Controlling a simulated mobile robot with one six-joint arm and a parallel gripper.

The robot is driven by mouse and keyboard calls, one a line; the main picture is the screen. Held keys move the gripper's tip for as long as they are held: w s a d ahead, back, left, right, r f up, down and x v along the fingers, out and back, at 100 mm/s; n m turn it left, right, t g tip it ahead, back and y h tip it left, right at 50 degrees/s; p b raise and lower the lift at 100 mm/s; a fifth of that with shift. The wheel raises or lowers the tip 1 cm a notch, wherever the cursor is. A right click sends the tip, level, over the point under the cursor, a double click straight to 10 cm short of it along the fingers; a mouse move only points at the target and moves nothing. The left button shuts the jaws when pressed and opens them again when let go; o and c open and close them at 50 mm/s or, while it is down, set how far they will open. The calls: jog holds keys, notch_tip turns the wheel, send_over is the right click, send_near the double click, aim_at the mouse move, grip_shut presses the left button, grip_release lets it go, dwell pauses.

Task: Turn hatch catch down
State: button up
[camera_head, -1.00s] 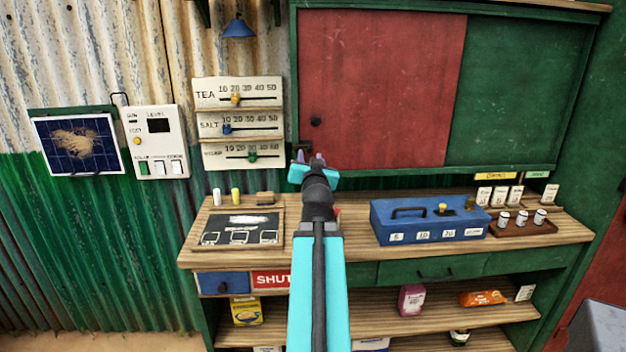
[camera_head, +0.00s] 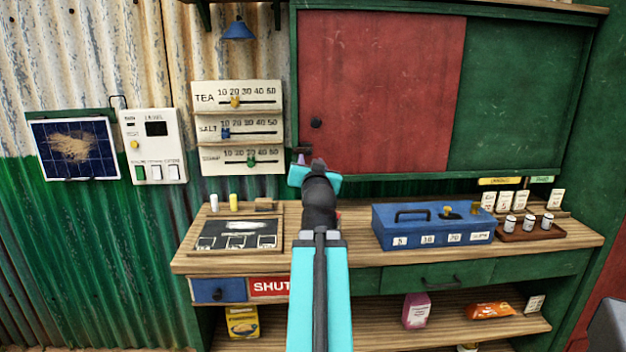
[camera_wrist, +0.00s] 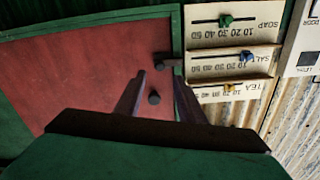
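The red hatch panel (camera_head: 380,90) fills the left part of the green frame, with a round black knob (camera_head: 316,122) near its left edge. The hatch catch (camera_head: 304,150), a small dark piece, sits on the frame below the knob, partly hidden by my gripper. The wrist view, turned upside down, shows the catch (camera_wrist: 172,62) as a dark bar at the frame's edge, just beyond my fingertips. My gripper (camera_wrist: 158,74) is open and empty, and the knob (camera_wrist: 154,97) shows between its fingers. In the head view my gripper (camera_head: 309,163) is just below the catch; contact cannot be told.
Slider boards (camera_head: 240,127) hang left of the hatch. The wooden counter (camera_head: 335,258) below carries a blue cash box (camera_head: 432,226), a chalkboard (camera_head: 238,236) and a tray of small jars (camera_head: 528,228). A solar panel (camera_head: 76,150) and white switch box (camera_head: 153,146) are at left.

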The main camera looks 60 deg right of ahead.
jog(key=b+v, duration=0.6)
jog(key=b, duration=0.4)
jog(key=shift+s+a, duration=0.2)
dwell(0.5)
jog(key=shift+s, duration=0.15)
dwell(0.5)
